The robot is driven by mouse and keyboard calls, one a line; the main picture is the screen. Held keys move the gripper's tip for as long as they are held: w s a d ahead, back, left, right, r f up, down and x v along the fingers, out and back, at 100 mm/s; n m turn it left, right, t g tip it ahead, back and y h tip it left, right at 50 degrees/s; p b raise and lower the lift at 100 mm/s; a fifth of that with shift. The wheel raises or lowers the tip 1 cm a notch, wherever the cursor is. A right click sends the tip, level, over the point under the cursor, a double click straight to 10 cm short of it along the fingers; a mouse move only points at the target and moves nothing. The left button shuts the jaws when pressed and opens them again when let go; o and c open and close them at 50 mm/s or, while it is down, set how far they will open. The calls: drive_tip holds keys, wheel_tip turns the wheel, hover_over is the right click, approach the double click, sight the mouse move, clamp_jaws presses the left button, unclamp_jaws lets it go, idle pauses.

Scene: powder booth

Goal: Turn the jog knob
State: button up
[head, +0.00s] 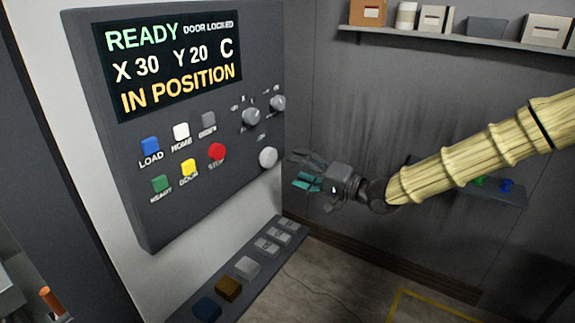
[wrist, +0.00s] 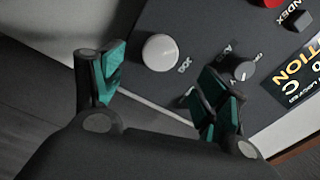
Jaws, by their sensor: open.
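A round white knob (head: 268,157) sits at the lower right of the dark control panel (head: 190,225). It also shows in the wrist view (wrist: 160,52), just beyond and between my fingertips. My gripper (head: 301,172) is open and empty, right of the white knob in the head view. Its teal-padded fingers (wrist: 160,78) are spread apart in the wrist view, with no visible contact with the knob. The panel's screen (head: 170,65) reads READY, DOOR LOCKED, X 30, Y 20, C, IN POSITION.
Two grey pointer knobs (head: 251,117) (head: 277,102) sit above the white knob. Coloured buttons, including a red one (head: 216,151), lie left of it. A ledge with several blocks (head: 246,267) runs below the panel. A shelf with boxes (head: 440,42) hangs on the back wall.

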drive_tip(key=shift+v, duration=1.45)
drive_tip(key=shift+f, duration=0.1)
